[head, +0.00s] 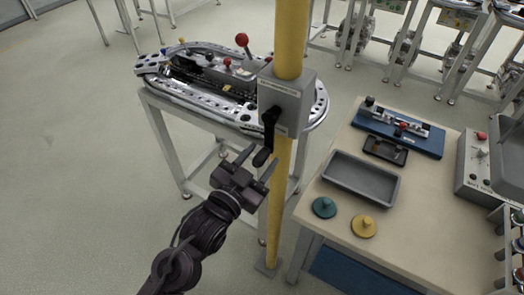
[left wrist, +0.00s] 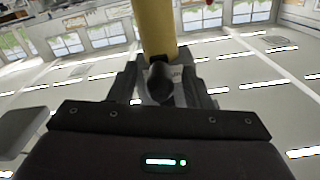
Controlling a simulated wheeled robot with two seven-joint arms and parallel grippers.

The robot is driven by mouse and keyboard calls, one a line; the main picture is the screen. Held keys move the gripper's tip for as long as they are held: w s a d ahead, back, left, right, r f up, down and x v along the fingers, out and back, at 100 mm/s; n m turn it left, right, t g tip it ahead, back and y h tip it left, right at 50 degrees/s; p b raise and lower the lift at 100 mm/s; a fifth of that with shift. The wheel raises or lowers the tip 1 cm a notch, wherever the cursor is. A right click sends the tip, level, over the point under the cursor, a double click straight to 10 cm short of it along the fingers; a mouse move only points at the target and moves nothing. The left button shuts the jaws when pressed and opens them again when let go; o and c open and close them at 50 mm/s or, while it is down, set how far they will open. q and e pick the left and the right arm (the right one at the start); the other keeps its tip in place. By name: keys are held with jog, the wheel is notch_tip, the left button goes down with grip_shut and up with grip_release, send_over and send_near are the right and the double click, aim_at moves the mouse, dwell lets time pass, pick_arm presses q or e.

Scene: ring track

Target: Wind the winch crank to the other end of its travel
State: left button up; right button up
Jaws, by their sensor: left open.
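The winch is a grey box (head: 287,101) on a yellow post (head: 291,40). Its black crank (head: 269,126) hangs down from the box front, with the handle end at the bottom, tilted slightly left. My left gripper (head: 258,163) is open, just below and in front of the crank's handle. In the left wrist view the dark handle (left wrist: 160,83) shows between the two spread fingers (left wrist: 161,95), with the yellow post (left wrist: 157,25) behind it. I cannot tell whether the fingers touch it. My right gripper is not in view.
A metal ring track (head: 165,88) on a stand is behind the post to the left. At right a workbench (head: 405,226) carries a grey tray (head: 361,177), a blue-based fixture (head: 425,141), a teal disc (head: 324,207) and a yellow disc (head: 363,226). The floor at left is clear.

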pick_arm(q)
jog(key=shift+w+d, duration=0.35)
jog(key=shift+w, duration=0.15)
grip_shut()
jog(key=shift+w, duration=0.1)
